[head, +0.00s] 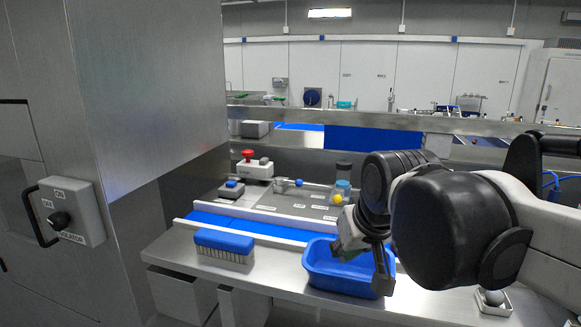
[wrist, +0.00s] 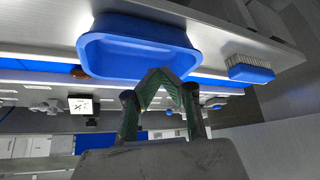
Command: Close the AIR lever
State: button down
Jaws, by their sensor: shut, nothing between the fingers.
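Beyond the white guide rail stands a small metal lever with a blue ball knob (head: 298,182), lying about level on a grey fitting. A yellow ball knob (head: 338,199) shows to its right, close to my arm. The labels on the plate are too small to read, so I cannot tell which is the AIR lever. My gripper (head: 339,248) is over the blue tub, nearer than both knobs and touching neither. In the wrist view my gripper (wrist: 167,77) has its green-padded fingers together and empty, with the tub beyond them.
The blue tub (head: 318,283) and a blue-backed brush (head: 224,246) stand on the steel bench. Behind them runs a blue belt (head: 262,227) between white rails. A red-button box (head: 254,168) stands at the back. An isolator switch (head: 73,212) is on the left cabinet.

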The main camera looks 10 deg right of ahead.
jog(key=w+r+g+p, duration=0.1)
jog(key=w+r, duration=0.3)
jog(key=w, duration=0.8)
jog(key=w+r, duration=0.4)
jog(key=w, duration=0.7)
jog(key=w+r+g+p, duration=0.1)
jog(key=w+r, duration=0.2)
jog(key=w, duration=0.9)
jog(key=w+f+n, duration=0.1)
jog(key=w+f, duration=0.3)
jog(key=w, duration=0.8)
jog(key=shift+g, duration=0.3)
jog(key=p+x, duration=0.2)
jog(key=x, duration=0.7)
jog(key=shift+s+d+p, duration=0.1)
jog(key=shift+d+p, duration=0.1)
jog(key=shift+p, duration=0.1)
jog(key=shift+s+f, duration=0.1)
jog(key=shift+f, duration=0.25)
jog(key=shift+s+f, duration=0.15)
jog(key=shift+s, duration=0.15)
jog(key=shift+s+d+p, duration=0.1)
jog(key=shift+s+p, duration=0.2)
jog(key=shift+s, duration=0.25)
jog(key=shift+s+d+f+p, duration=0.1)
jog(key=shift+s+p, duration=0.05)
jog(key=shift+s, duration=0.35)
jog(key=shift+s+f+p, duration=0.1)
jog(key=shift+s+p, duration=0.05)
jog(key=shift+s, duration=0.35)
